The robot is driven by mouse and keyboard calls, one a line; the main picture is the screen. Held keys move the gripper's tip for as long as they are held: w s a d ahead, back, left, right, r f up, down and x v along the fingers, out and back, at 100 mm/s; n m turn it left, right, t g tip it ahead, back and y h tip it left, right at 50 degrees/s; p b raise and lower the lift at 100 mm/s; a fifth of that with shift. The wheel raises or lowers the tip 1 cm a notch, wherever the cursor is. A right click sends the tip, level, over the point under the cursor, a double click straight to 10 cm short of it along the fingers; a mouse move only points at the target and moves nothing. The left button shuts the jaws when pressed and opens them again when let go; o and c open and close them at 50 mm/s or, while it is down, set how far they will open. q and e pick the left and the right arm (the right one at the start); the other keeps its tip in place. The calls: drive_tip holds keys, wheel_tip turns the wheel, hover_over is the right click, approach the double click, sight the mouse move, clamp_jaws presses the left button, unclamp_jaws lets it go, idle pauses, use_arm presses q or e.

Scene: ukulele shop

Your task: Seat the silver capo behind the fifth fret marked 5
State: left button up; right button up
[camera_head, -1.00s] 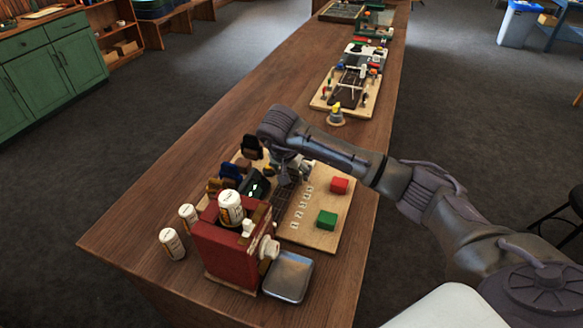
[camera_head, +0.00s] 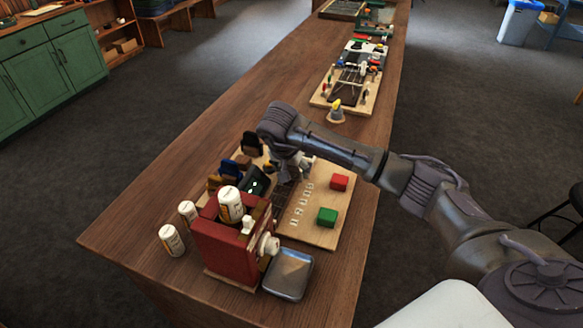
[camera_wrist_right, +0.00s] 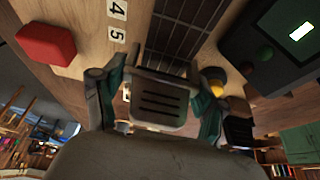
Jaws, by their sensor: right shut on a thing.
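The fretboard (camera_head: 284,198) lies on a pale wooden board (camera_head: 322,236) on the counter, with a row of white number tiles (camera_head: 301,205) beside it. In the right wrist view, tiles 4 and 5 (camera_wrist_right: 117,33) lie left of the dark fretboard (camera_wrist_right: 182,28). My right gripper (camera_head: 285,177) is low over the fretboard, near the tile 5 end of what the wrist view shows. Contact with the strings cannot be told. My left gripper is out of view.
A red block (camera_head: 340,182) and a green block (camera_head: 327,217) sit right of the tiles. A dark device with a lit screen (camera_head: 257,184) stands left of the fretboard. A red box (camera_head: 222,248), white cans (camera_head: 172,240) and a metal tray (camera_head: 288,274) are in front.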

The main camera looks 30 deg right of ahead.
idle(0.4)
drive_tip(key=shift+f+b, duration=0.65)
drive_tip(key=o, duration=0.9)
drive_tip(key=shift+r, duration=0.1)
drive_tip(key=shift+c, duration=0.2)
drive_tip(key=shift+r, duration=0.1)
drive_tip(key=shift+p+v, duration=2)
drive_tip(key=shift+v, duration=0.7)
drive_tip(key=p+v, duration=0.3)
drive_tip(key=v, duration=0.2)
drive_tip(key=shift+r, duration=0.25)
drive_tip(key=shift+f, duration=0.1)
